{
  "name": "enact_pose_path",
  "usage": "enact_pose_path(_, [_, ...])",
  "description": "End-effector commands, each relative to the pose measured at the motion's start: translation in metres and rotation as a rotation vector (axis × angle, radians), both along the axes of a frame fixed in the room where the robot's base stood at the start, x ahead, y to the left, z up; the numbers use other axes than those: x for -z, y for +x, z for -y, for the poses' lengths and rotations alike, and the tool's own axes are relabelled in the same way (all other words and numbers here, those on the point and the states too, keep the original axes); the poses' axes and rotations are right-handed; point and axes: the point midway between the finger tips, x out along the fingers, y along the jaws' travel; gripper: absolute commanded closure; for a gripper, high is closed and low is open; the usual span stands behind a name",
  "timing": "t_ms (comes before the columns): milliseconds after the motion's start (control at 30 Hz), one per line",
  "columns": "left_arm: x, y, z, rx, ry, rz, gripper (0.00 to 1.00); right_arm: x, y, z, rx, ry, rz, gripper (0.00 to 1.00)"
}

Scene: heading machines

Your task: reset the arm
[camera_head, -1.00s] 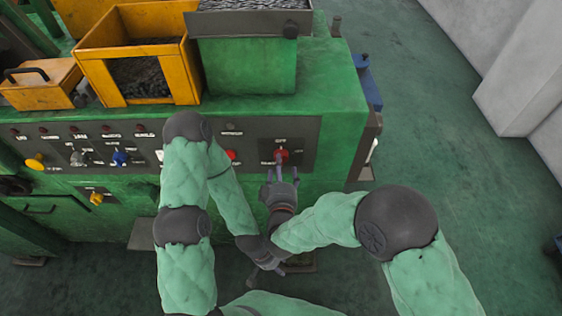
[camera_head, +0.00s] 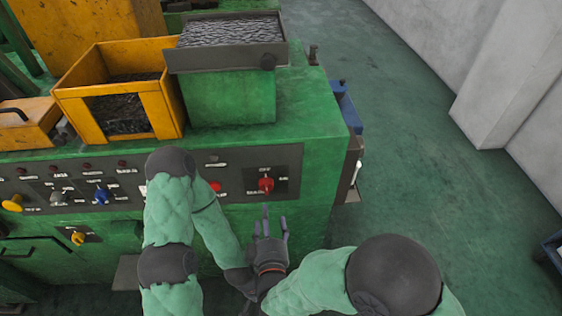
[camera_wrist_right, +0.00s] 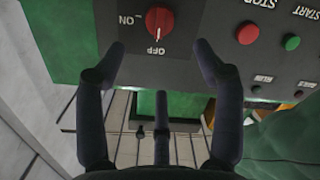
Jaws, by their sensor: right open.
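My right gripper (camera_head: 274,214) is open and empty, its fingers pointing at the machine's panel just below a red rotary switch (camera_head: 266,186). In the right wrist view the open fingers (camera_wrist_right: 155,70) stand apart with the red switch (camera_wrist_right: 159,22) beyond them, not touching it. The switch's white mark points toward OFF. My left arm comes in from the left, bent in front of the panel. Its hand is mostly hidden at the bottom edge, beside my right wrist, so its jaws cannot be made out.
The green machine (camera_head: 320,110) fills the left, with a panel (camera_head: 228,160) of knobs and buttons. A yellow bin (camera_head: 165,105) and a grey tray (camera_head: 180,60) of metal parts stand on top. Free floor (camera_head: 420,180) lies to the right, up to a pale wall (camera_head: 505,90).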

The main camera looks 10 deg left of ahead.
Motion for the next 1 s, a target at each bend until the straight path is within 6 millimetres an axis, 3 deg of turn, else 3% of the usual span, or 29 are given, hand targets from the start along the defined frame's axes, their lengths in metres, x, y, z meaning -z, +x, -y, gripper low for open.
enact_pose_path(167, [0.000, 0.000, 0.000, 0.000, 0.000, 0.000, 0.60, 0.002, 0.001, 0.001, 0.001, 0.002, -0.008, 0.31])
enact_pose_path(267, [0.000, 0.000, 0.000, 0.000, 0.000, 0.000, 0.60, 0.014, 0.009, 0.008, 0.011, 0.017, -0.057, 0.31])
enact_pose_path(367, [0.000, 0.000, 0.000, 0.000, 0.000, 0.000, 0.60, 0.040, 0.021, 0.022, 0.030, 0.054, -0.170, 0.31])
enact_pose_path(600, [0.000, 0.000, 0.000, 0.000, 0.000, 0.000, 0.60, 0.133, 0.036, 0.079, 0.140, 0.216, -0.572, 0.31])
enact_pose_path(767, [0.000, 0.000, 0.000, 0.000, 0.000, 0.000, 0.60, 0.191, 0.021, 0.121, 0.251, 0.342, -0.846, 0.31])
enact_pose_path(1000, [0.000, 0.000, 0.000, 0.000, 0.000, 0.000, 0.60, 0.262, -0.037, 0.179, 0.468, 0.544, -1.245, 0.31])
